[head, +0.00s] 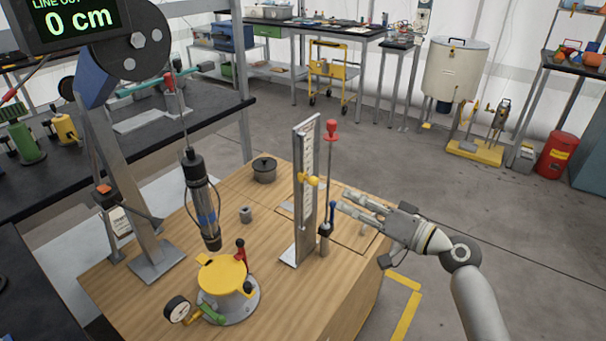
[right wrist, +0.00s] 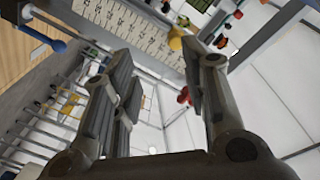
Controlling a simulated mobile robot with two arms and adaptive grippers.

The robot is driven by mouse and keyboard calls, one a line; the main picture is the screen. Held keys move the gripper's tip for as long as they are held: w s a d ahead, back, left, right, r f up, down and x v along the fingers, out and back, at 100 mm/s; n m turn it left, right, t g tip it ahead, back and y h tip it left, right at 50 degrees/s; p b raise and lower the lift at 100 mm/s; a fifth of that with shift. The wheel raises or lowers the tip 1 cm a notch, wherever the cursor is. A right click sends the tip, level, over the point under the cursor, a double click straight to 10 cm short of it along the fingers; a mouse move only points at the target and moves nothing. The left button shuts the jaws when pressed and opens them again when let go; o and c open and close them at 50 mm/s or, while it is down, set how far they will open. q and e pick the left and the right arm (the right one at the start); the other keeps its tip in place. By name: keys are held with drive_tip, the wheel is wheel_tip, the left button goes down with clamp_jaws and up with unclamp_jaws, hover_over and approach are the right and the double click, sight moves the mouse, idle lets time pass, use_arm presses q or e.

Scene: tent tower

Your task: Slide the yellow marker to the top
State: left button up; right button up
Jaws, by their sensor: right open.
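The yellow marker (head: 312,180) sits about halfway up an upright white scale (head: 306,150) on the wooden table. My right gripper (head: 342,201) is open and empty, to the right of the rod and a little lower than the marker. In the right wrist view the marker (right wrist: 175,40) shows beyond the gap between my open fingers, apart from them, with the scale (right wrist: 125,28) behind. My left gripper is not in view.
A yellow-topped device (head: 222,275) with a gauge (head: 177,309) stands at the table's front. A black cylinder (head: 201,200) hangs at left, below a display reading 0 cm (head: 80,20). A dark pot (head: 264,169) stands behind. Floor right of the table is clear.

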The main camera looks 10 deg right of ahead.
sight(316, 183)
drive_tip(key=w+a, duration=0.1)
drive_tip(key=w+a+r+p, duration=0.1)
drive_tip(key=w+a+r, duration=0.1)
drive_tip(key=a, duration=0.1)
drive_tip(key=shift+w+r, duration=0.1)
drive_tip(key=shift+w, duration=0.05)
drive_tip(key=p+x, duration=0.1)
drive_tip(key=x, duration=0.3)
drive_tip(key=shift+w, duration=0.1)
drive_tip(key=shift+w+a, duration=0.5)
drive_tip(key=shift+w, duration=0.05)
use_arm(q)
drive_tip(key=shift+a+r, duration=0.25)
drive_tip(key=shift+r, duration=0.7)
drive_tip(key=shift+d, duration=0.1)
use_arm(e)
drive_tip(key=shift+c, duration=0.5)
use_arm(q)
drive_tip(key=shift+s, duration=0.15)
use_arm(e)
clamp_jaws()
